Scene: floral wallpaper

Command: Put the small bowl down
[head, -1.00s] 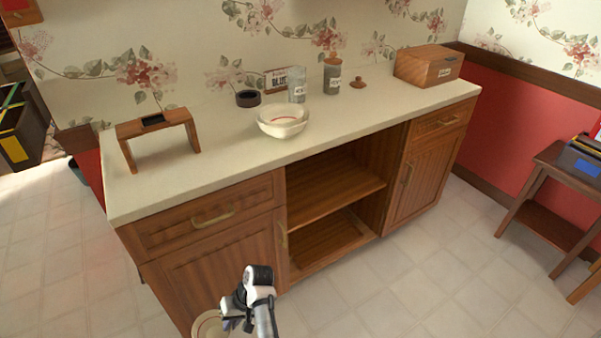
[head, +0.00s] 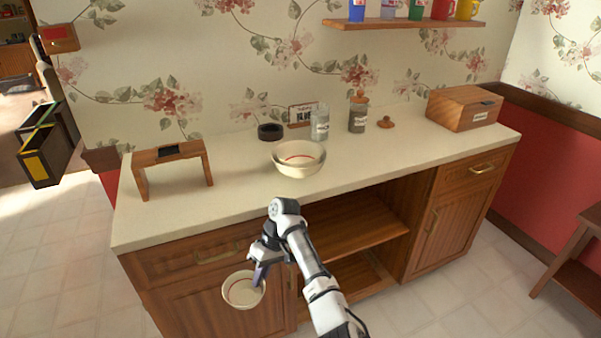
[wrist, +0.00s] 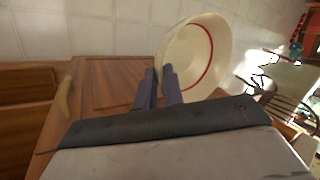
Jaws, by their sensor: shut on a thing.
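The small bowl (head: 241,291) is cream with a red ring inside. My gripper (head: 260,274) is shut on its rim and holds it in front of the cabinet doors, below the counter's front edge. In the wrist view the bowl (wrist: 208,50) sits tilted at the tips of my gripper (wrist: 160,80), with its inside facing the camera. Another cream bowl (head: 297,168), also with a red line inside, stands on the counter (head: 235,193) near its middle; it looks like bowls nested together.
A small wooden stand (head: 170,156) is at the counter's left. The counter's front left is clear. Open shelves (head: 345,238) are below.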

